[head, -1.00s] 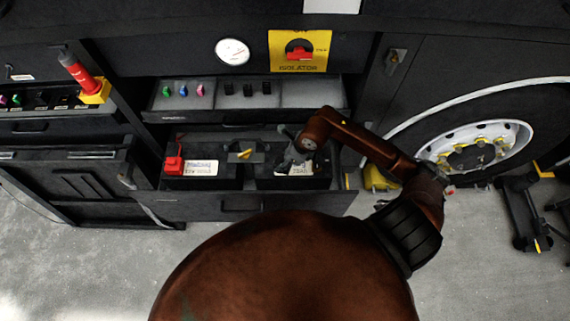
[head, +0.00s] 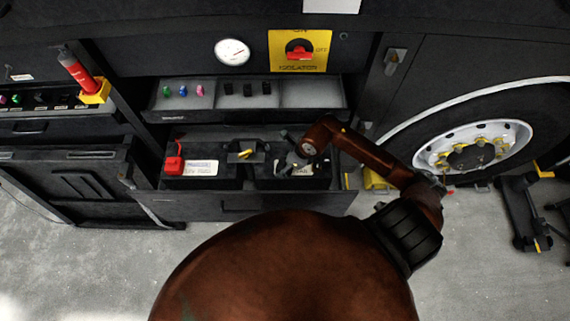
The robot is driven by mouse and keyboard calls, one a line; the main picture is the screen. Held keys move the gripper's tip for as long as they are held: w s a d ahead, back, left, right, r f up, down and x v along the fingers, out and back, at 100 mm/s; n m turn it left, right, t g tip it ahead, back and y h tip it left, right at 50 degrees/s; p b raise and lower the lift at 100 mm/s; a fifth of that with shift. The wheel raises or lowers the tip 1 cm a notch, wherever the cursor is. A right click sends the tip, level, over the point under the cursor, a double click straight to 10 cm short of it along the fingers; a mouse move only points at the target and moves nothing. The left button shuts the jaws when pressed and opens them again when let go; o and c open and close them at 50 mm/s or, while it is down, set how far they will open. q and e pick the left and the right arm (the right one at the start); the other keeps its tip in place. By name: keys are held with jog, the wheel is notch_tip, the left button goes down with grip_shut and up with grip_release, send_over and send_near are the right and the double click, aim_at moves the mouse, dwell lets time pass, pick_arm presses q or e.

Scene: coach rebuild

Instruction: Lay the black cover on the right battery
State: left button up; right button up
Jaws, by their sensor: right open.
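The right battery (head: 318,184) sits in the open drawer, black with a pale label on its front top edge. My right gripper (head: 284,155) is over its left part, coming in from the right; its jaws are open and spread wider apart. I cannot pick out the black cover for certain against the dark battery and gripper; the gripper and arm hide part of the battery's top. The left battery (head: 205,183) has a red cover (head: 174,165) at its left end. My left gripper is not in view.
A yellow-and-black piece (head: 242,152) lies between the batteries. Above, a shallow tray (head: 310,95) holds coloured and black small parts; its right compartment is empty. The drawer front (head: 240,206) is the near edge. A wheel (head: 470,147) stands at right.

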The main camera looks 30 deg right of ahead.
jog(key=v, duration=1.2)
